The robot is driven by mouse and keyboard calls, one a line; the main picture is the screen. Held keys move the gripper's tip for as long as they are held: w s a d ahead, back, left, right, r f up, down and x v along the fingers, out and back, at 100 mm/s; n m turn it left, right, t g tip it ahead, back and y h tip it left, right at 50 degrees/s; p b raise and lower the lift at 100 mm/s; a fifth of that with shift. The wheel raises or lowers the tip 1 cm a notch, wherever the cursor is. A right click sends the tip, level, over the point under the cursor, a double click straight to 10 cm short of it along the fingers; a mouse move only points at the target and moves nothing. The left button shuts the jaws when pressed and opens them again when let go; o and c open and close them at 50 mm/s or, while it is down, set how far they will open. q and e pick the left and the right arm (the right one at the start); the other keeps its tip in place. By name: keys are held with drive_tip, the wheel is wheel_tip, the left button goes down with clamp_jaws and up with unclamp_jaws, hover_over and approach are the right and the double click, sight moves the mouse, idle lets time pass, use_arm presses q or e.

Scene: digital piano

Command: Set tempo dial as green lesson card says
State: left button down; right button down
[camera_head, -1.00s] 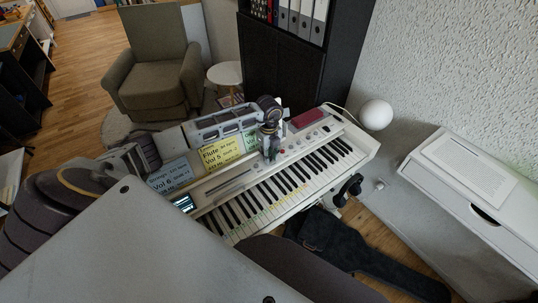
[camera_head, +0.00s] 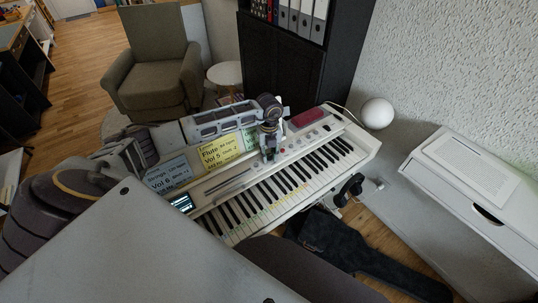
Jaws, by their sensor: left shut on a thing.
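The digital piano (camera_head: 291,196) stands slantwise in the middle of the view. The green lesson card (camera_head: 250,139) stands at the back of its panel, mostly hidden behind my left gripper; its text is unreadable here. A yellow card (camera_head: 220,151) reading "Flute" and "Vol 5" and a blue card (camera_head: 167,176) reading "Strings" and "Vol 6" stand to its left. My left gripper (camera_head: 270,155) points down at the piano's panel, shut on a small dial there. The fingers hide the dial, so its setting cannot be seen. My right gripper is out of view.
A small lit display (camera_head: 182,203) sits at the panel's left end. A red object (camera_head: 307,118) lies on the panel's right, near a white ball lamp (camera_head: 376,114). Headphones (camera_head: 350,188) hang at the keyboard's front. A black case (camera_head: 345,246) lies on the floor.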

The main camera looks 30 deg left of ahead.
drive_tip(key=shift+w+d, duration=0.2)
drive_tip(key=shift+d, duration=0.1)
use_arm(q)
drive_tip(key=c, duration=1.2)
unclamp_jaws()
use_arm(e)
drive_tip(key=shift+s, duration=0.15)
use_arm(q)
drive_tip(key=shift+n, duration=0.3)
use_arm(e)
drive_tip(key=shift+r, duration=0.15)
